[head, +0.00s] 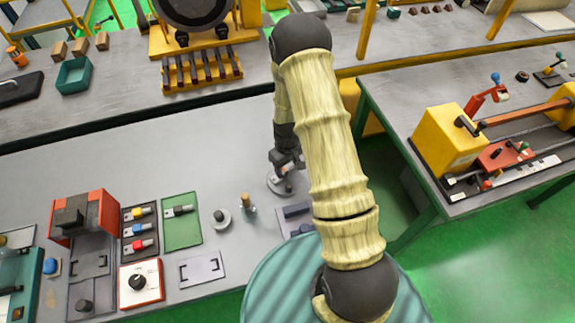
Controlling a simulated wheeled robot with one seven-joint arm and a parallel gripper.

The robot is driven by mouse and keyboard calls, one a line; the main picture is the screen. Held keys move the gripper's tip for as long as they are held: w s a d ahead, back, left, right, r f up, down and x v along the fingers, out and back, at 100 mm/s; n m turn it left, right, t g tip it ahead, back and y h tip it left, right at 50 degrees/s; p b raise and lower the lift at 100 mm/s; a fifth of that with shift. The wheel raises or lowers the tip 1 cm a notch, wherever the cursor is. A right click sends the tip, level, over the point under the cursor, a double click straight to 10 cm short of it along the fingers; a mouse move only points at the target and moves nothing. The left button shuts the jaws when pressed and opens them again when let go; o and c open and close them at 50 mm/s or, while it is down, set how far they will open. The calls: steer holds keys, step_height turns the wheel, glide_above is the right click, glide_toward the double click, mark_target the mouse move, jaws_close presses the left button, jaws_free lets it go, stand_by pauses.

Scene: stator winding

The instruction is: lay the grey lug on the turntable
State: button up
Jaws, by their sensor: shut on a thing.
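My gripper (287,166) points down over a small round grey turntable (274,186) at the middle of the bench. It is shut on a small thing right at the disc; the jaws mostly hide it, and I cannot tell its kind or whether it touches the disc. A dark knob stands on the disc's near side. A lug with a dark grey sleeve and a pale metal end (180,210) lies on a green mat (182,236) to the left. Yellow, blue and red lugs lie in a black tray (140,260) beside the mat.
A round grey piece (221,218) and a small bottle (248,204) stand between the mat and turntable. A red-and-black machine (84,216) and a white box with a dial (141,284) are further left.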

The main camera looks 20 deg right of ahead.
mark_target(287, 168)
steer(key=shift+f, duration=0.35)
steer(key=o, duration=1.1)
steer(key=shift+o, duration=0.2)
step_height(287, 168, up, 18)
steer(key=b, duration=0.4)
steer(key=shift+f, duration=0.25)
